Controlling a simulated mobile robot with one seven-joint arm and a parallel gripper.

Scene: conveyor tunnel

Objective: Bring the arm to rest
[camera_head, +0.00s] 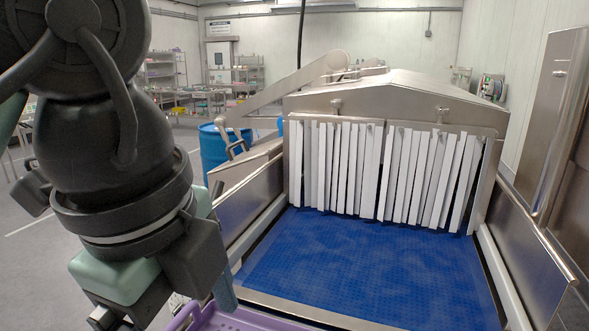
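My gripper (165,300) hangs down at the lower left, at the end of my dark arm with pale green parts. One blue-grey finger-like part shows beside the purple crate (235,319). The lower part of the gripper runs to the bottom edge of the view, so I cannot tell how far apart the fingers are or whether they hold anything. The gripper is left of the conveyor's blue belt (365,270), over or beside the crate. Only the crate's rim and a corner are in view.
A steel tunnel (385,92) with white strip curtains (340,165) stands over the far belt. Metal side guards (530,240) flank the belt. A blue barrel (214,148) stands behind on the left, with shelves (160,75) farther back. The visible belt is empty.

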